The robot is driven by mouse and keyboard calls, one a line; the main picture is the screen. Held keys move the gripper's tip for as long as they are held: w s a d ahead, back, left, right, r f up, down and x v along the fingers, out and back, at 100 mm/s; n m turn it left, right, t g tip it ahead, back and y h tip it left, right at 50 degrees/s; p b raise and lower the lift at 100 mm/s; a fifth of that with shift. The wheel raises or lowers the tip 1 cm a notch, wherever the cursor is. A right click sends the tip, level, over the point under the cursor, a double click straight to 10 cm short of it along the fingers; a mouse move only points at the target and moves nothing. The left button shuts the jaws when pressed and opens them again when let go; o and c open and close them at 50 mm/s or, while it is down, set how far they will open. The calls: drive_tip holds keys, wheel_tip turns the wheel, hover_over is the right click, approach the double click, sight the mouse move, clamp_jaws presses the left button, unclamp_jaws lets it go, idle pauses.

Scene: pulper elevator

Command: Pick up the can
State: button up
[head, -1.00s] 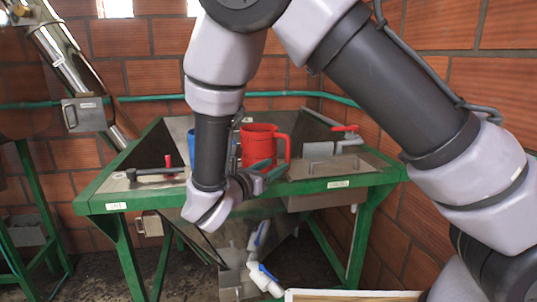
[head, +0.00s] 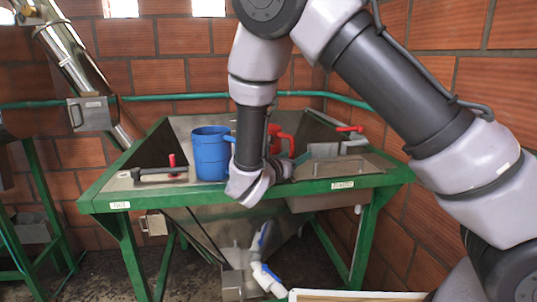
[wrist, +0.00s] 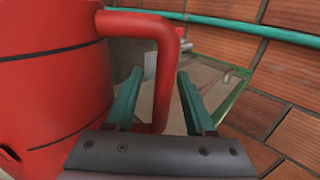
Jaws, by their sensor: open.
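A red can (wrist: 50,90) with a side handle (wrist: 168,50) fills the left of the wrist view. In the head view the red can (head: 284,146) is mostly hidden behind my arm. A blue can (head: 209,153) stands upright to its left on the green-framed metal table. My gripper (wrist: 160,85) is open at the red can's handle. The handle's upright part shows between the two teal fingers, with a gap to the right finger. Contact with the left finger is unclear. In the head view my gripper (head: 298,162) is partly hidden by my wrist.
The green-framed metal hopper table (head: 235,193) has a red-knobbed lever (head: 160,172) at left and a red-handled valve (head: 349,129) at right. Brick walls and a green pipe (head: 345,97) stand close behind. A white-and-blue pipe piece (head: 266,277) hangs below.

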clamp_jaws()
idle(1.3)
